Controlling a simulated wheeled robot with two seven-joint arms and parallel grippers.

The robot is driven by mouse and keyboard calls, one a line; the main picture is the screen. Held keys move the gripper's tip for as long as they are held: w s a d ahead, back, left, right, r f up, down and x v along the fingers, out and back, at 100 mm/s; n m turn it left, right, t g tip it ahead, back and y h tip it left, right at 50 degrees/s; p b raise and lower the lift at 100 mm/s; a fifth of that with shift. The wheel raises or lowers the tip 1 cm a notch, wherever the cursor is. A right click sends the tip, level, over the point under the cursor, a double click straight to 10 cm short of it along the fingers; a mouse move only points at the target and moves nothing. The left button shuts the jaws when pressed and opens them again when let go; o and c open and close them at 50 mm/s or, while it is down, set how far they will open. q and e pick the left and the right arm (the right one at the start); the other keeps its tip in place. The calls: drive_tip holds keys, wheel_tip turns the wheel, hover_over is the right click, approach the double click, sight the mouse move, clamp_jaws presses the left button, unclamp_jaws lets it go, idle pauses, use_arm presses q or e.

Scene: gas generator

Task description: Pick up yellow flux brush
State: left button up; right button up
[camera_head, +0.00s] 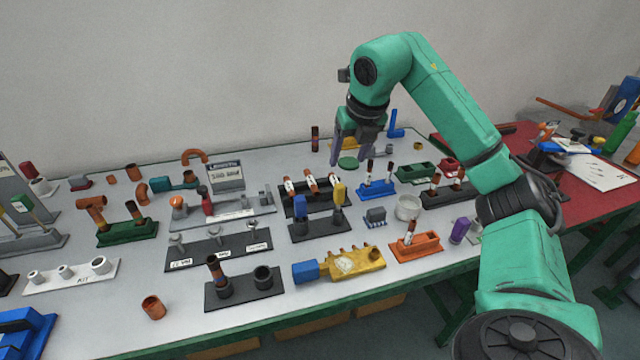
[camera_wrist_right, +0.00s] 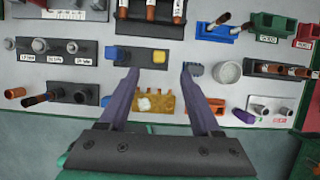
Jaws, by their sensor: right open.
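The yellow flux brush (camera_head: 339,193) appears to be the yellow piece standing in a dark holder (camera_head: 318,231), beside a blue one (camera_head: 300,206). In the right wrist view the yellow top (camera_wrist_right: 159,57) shows from above, just beyond and between my fingertips, with the blue top (camera_wrist_right: 120,54) to its left. My right gripper (camera_head: 350,156) is open and empty, fingers pointing down, above the table and apart from the brush. Its two purple-grey fingers (camera_wrist_right: 160,70) show spread in the wrist view. My left gripper is not in view.
A black rack with copper pieces (camera_head: 312,183) stands behind the holder. A yellow manifold block (camera_head: 357,263) lies in front. A white cup (camera_head: 408,207) and small grey block (camera_head: 375,216) are to the right. The table is crowded with fittings and stands.

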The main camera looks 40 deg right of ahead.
sight(341, 187)
drive_tip(key=x, duration=0.4)
drive_tip(key=s+x, duration=0.1)
drive_tip(key=x, duration=0.2)
drive_tip(key=shift+s+d+f, duration=0.1)
drive_tip(key=shift+d+f, duration=0.05)
drive_tip(key=shift+f, duration=0.1)
drive_tip(key=x, duration=0.3)
drive_tip(key=p+x, duration=0.1)
drive_tip(key=x, duration=0.1)
drive_tip(key=shift+a+f, duration=0.3)
drive_tip(key=shift+w+d+f, duration=0.1)
drive_tip(key=shift+w+f, duration=0.15)
drive_tip(key=shift+f, duration=0.15)
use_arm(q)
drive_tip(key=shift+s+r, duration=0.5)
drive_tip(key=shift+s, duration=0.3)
use_arm(e)
clamp_jaws()
